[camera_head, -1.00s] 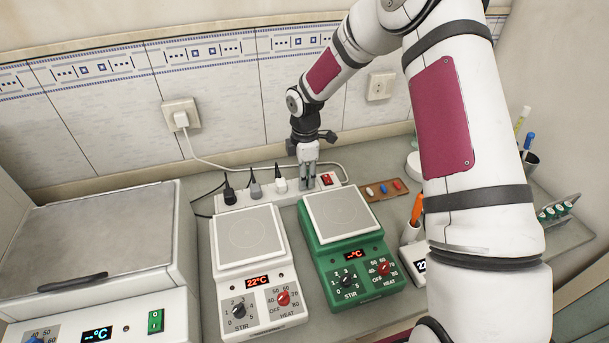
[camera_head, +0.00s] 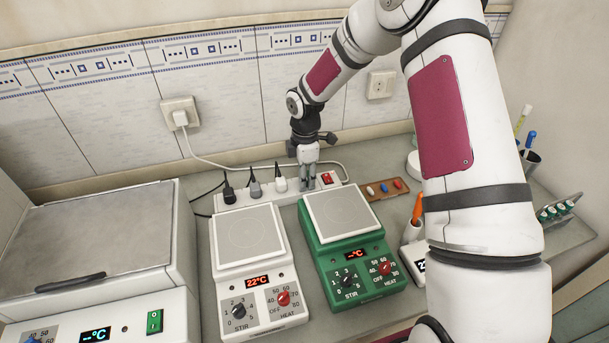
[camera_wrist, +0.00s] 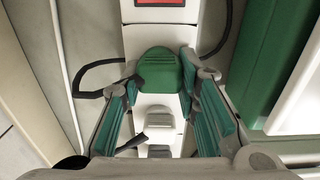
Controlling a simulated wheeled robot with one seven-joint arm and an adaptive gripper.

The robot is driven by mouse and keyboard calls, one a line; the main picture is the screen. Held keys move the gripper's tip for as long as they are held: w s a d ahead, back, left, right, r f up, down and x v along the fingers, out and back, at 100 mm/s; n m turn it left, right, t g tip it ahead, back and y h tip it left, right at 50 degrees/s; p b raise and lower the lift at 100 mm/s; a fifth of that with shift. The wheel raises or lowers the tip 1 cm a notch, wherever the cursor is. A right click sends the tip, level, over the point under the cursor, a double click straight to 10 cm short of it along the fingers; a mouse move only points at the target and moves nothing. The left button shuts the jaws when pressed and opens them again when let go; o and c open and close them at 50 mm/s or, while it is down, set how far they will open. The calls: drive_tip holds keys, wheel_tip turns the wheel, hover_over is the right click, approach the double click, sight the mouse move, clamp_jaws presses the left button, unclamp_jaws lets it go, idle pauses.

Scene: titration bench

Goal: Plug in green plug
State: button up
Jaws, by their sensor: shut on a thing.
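The green plug (camera_wrist: 158,68) shows in the wrist view over the white power strip (camera_wrist: 160,105), near the strip's red switch end. My gripper (camera_wrist: 158,84) is shut on it, with a teal-padded finger on each side. In the head view my gripper (camera_head: 308,180) points straight down at the strip (camera_head: 233,203), just left of the red switch (camera_head: 327,179); there the fingers hide the plug. The plug lies in line with the strip's row of sockets. Its pins are hidden, so I cannot tell how deep it sits.
Black (camera_head: 228,190), grey (camera_head: 254,187) and white (camera_head: 280,183) plugs stand in the strip left of my gripper. A green hotplate (camera_head: 350,248), its display showing dashes, and a white hotplate (camera_head: 246,262) reading 22 °C stand in front. A tray (camera_head: 372,189) lies to the right.

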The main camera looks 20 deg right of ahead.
drive_tip(key=shift+f, duration=0.2)
drive_tip(key=o, duration=1.1)
wheel_tip(320, 180, up, 12)
drive_tip(key=shift+s, duration=0.1)
wheel_tip(320, 180, up, 15)
drive_tip(key=shift+p, duration=1.25)
